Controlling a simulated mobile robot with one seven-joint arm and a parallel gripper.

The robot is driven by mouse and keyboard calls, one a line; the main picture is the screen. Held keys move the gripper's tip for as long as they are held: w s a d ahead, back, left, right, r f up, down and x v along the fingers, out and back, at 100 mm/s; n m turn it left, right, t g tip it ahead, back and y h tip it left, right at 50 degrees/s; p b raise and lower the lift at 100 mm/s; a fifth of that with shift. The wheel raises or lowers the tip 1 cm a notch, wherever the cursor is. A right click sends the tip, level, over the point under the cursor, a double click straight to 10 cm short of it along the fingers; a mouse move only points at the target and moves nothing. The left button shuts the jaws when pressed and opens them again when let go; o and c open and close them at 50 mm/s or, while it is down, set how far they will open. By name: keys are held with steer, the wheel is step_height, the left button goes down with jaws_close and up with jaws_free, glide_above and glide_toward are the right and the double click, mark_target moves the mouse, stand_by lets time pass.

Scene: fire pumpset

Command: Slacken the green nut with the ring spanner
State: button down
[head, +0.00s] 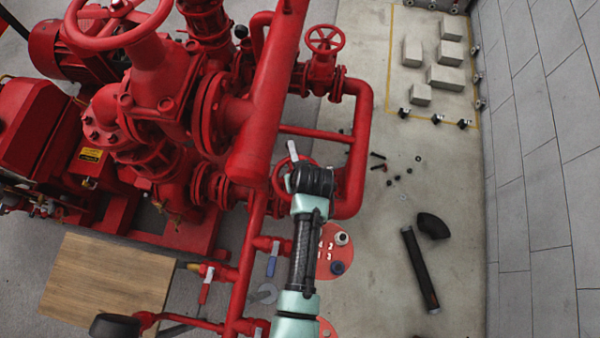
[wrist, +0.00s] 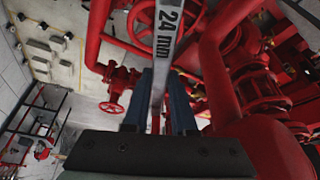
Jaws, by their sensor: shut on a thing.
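My gripper (head: 296,166) is near the middle of the head view, in front of the red pipework. In the wrist view my gripper (wrist: 160,80) is shut on a silver spanner (wrist: 166,32) marked "24 mm". The spanner's shank runs up and out of the top of that view, so its far end is hidden there. In the head view a short pale piece of the spanner (head: 293,150) sticks up beyond my gripper. I cannot make out the green nut in either view. No contact between the spanner and a nut can be seen.
A black pipe (head: 420,268) and elbow (head: 433,226) lie on the floor at right. A wooden board (head: 105,290) is lower left.

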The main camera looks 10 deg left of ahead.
steer(key=shift+r+p, duration=1.7)
steer(key=shift+r, duration=0.3)
steer(key=shift+f, duration=0.15)
steer(key=shift+w+d+f+m+b, duration=0.1)
steer(key=shift+d+f+m+b, duration=0.1)
steer(key=shift+f+b, duration=0.35)
steer(key=shift+w+d+f+m+b, duration=0.1)
steer(key=shift+d+f+b, duration=0.1)
steer(key=shift+f+b, duration=0.3)
steer(key=shift+f+b, duration=1.05)
steer(key=shift+f, duration=0.35)
steer(key=shift+a, duration=0.1)
steer(key=shift+s+a+n+g+y+p, duration=0.2)
steer(key=shift+s+a+n, duration=0.25)
steer(key=shift+a+n, duration=0.25)
steer(key=shift+s+a+n+g+y+p, duration=0.1)
steer(key=shift+s+a+n+y+p, duration=0.1)
steer(key=shift+s+a+n, duration=0.35)
steer(key=shift+s+a+n+g+y+p, duration=0.1)
steer(key=shift+s+a+n+y+p, duration=0.15)
steer(key=shift+a+n, duration=0.6)
